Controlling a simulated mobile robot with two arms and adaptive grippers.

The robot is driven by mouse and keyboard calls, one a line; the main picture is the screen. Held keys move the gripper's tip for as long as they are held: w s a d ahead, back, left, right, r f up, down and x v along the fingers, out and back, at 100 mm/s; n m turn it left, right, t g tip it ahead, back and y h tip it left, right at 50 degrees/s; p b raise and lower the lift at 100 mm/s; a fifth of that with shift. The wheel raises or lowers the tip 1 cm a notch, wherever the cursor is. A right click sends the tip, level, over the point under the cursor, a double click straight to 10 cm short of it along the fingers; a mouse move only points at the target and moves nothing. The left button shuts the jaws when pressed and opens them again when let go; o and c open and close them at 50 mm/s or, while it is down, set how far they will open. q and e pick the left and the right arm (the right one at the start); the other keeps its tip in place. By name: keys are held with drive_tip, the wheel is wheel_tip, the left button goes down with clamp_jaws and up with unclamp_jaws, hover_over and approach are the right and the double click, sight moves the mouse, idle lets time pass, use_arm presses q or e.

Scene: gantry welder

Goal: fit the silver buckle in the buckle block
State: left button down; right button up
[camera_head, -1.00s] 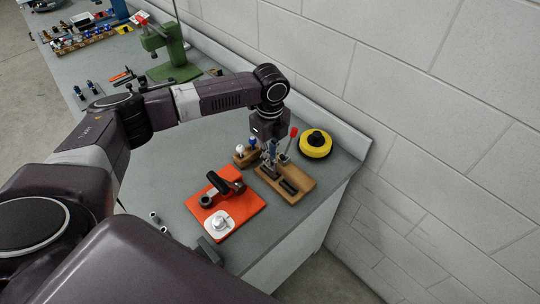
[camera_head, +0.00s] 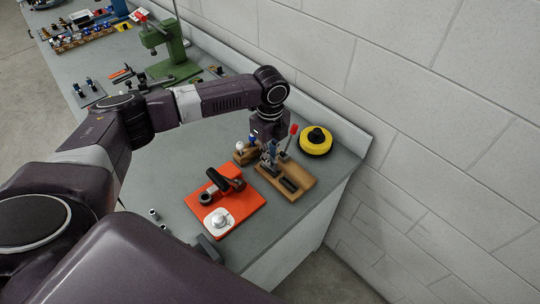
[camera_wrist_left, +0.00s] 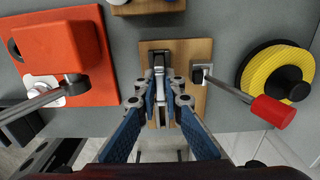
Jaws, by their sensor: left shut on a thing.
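The wooden buckle block (camera_head: 298,184) lies near the right end of the bench, with dark raised strips on top. It also shows in the wrist view (camera_wrist_left: 197,104), under my fingers. My left gripper (camera_head: 270,163) points down over its back left part. In the wrist view the blue-padded fingers (camera_wrist_left: 160,98) are closed together on a narrow silver piece, which looks like the silver buckle (camera_wrist_left: 159,76). The buckle lines up with the dark strip on the block. The fingers hide much of it, and I cannot tell whether it is seated. My right gripper is out of view.
A red-handled lever (camera_wrist_left: 272,112) rises beside my fingers. A yellow disc (camera_head: 316,147) lies to the right, a small wooden stand with knobs (camera_head: 240,157) to the left. An orange plate (camera_head: 246,205) with a black clamp lies nearer. The wall is close behind.

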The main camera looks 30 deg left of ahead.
use_arm(q)
drive_tip(key=shift+f, duration=0.2)
drive_tip(key=c, duration=2)
unclamp_jaws()
drive_tip(key=shift+r, duration=0.4)
wheel_tip(320, 180, up, 11)
drive_tip(key=shift+r, duration=0.1)
